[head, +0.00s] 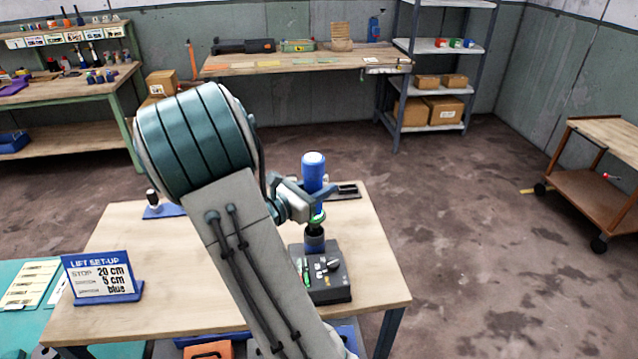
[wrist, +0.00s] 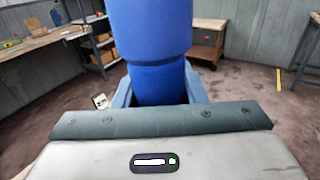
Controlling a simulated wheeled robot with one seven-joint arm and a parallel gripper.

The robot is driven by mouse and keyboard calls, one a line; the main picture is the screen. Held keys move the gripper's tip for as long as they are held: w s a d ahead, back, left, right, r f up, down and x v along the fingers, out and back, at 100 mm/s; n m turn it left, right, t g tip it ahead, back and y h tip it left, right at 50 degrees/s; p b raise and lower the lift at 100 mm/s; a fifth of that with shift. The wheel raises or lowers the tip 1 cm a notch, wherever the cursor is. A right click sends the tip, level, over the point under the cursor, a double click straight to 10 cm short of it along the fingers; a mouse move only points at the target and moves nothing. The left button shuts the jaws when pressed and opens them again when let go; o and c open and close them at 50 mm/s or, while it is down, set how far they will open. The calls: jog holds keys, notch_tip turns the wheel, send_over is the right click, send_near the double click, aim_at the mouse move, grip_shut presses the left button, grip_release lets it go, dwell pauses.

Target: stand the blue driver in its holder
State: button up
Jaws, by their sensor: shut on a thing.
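The blue driver (head: 313,172) stands upright in my gripper (head: 311,193), its rounded top showing above the fingers in the head view. In the wrist view the driver (wrist: 152,45) fills the upper middle, between the two fingers. My gripper is shut on it above the worktable. I cannot tell whether the driver's lower end touches the collar, nor which thing is the holder.
A flat dark tray (head: 346,190) lies behind my gripper. The table's middle left is clear.

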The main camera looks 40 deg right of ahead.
jog(key=shift+f+b, duration=1.45)
jog(key=shift+f, duration=0.95)
jog(key=o, duration=1.2)
jog(key=shift+f, duration=0.1)
